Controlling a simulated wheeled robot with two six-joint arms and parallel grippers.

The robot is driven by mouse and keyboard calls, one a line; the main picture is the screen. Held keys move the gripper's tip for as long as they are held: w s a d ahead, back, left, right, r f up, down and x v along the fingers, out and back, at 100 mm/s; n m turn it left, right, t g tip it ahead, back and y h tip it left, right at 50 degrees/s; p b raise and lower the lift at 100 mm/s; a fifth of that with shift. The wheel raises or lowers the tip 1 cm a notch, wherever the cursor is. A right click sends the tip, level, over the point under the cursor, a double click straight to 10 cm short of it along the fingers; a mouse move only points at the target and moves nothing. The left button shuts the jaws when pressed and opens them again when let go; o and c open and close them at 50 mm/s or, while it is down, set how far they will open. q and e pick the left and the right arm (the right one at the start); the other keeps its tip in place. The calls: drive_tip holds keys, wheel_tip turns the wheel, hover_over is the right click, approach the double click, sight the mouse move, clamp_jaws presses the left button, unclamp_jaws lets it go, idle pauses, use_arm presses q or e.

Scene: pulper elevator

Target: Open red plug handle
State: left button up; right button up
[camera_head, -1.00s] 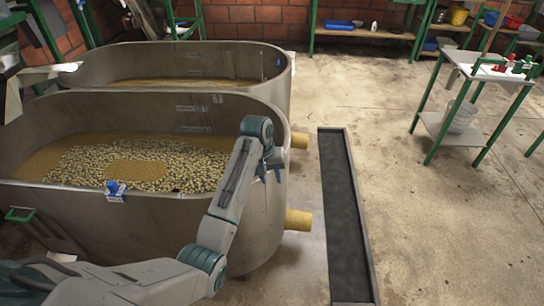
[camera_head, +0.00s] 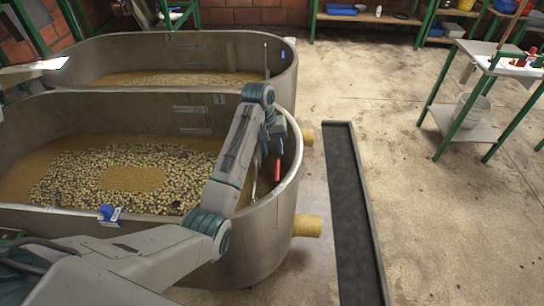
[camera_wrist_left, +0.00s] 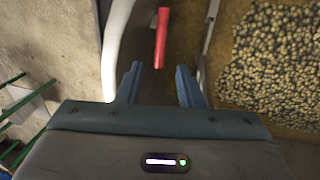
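The red plug handle (camera_head: 277,171) stands inside the right end of the near metal tank (camera_head: 262,232), close to its wall. In the left wrist view the red handle (camera_wrist_left: 162,38) lies ahead of my fingertips, roughly in line with the gap between them. My left gripper (camera_head: 272,150) hangs over that end of the tank, just above the handle in the picture. In the wrist view the fingers of my left gripper (camera_wrist_left: 157,80) are spread, with nothing between them. My right gripper is not in view.
A second tank (camera_head: 125,48) stands behind. Yellow pipe stubs (camera_head: 307,228) stick out from the near tank's right side. A dark floor channel (camera_head: 352,210) runs alongside. A green-legged table (camera_head: 463,122) stands at the right, with clear floor between.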

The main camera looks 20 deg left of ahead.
sight(278, 166)
use_arm(q)
drive_tip(key=f, duration=0.3)
drive_tip(key=d+f, duration=0.1)
drive_tip(key=f, duration=0.2)
drive_tip(key=d+f, duration=0.1)
drive_tip(key=f, duration=0.3)
drive_tip(key=shift+w+f, duration=0.1)
drive_tip(key=shift+w, duration=0.3)
drive_tip(key=shift+a, duration=0.1)
clamp_jaws()
